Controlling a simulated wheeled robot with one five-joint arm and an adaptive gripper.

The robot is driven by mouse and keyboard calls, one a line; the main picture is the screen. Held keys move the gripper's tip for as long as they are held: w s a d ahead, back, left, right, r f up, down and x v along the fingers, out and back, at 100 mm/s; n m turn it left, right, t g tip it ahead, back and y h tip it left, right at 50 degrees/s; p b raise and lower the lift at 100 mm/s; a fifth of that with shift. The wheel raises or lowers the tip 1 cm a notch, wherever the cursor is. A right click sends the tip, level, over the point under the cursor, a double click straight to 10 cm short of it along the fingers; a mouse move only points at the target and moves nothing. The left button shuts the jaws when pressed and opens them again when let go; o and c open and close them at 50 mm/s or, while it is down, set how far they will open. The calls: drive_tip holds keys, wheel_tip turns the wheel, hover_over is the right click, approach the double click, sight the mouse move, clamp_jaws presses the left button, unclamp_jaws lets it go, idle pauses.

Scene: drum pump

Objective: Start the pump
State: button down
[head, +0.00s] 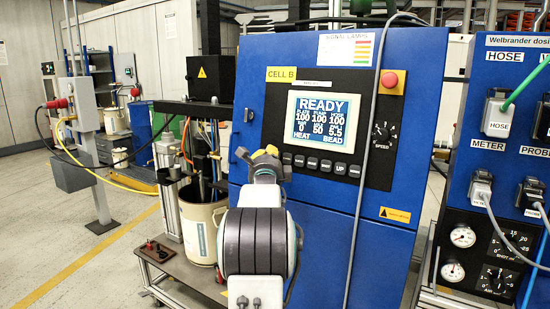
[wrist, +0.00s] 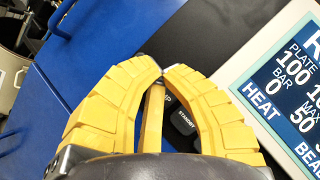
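The blue control cabinet (head: 330,240) carries a lit screen (head: 322,119) reading READY. It also shows in the wrist view (wrist: 290,85). Below it is a row of dark buttons (head: 326,166). My gripper (head: 266,153) is in front of the panel at the row's left end. In the wrist view my yellow fingers (wrist: 164,71) meet at the tips, with nothing held that I can see. Beside them a button marked STANDBY (wrist: 184,121) shows; another label ending in P is partly hidden by a finger. Contact with the panel cannot be told. A pale drum (head: 203,232) stands left of the cabinet.
A red emergency button (head: 389,79) and a SPEED knob (head: 381,132) sit right of the screen. A grey cable (head: 368,150) hangs down the cabinet front. A blue meter cabinet (head: 510,90) with plugs and gauges stands at right.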

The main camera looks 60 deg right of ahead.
drive_tip(key=shift+d+f+b, duration=0.15)
drive_tip(key=shift+d+b, duration=0.15)
drive_tip(key=shift+b, duration=0.55)
drive_tip(key=shift+d, duration=0.1)
idle(0.5)
drive_tip(key=shift+d+b, duration=0.45)
drive_tip(key=shift+b, duration=0.2)
idle(0.6)
drive_tip(key=shift+a+b, duration=0.35)
drive_tip(key=shift+b, duration=0.4)
drive_tip(key=shift+a+b, duration=0.45)
drive_tip(key=shift+b, duration=0.15)
idle(0.5)
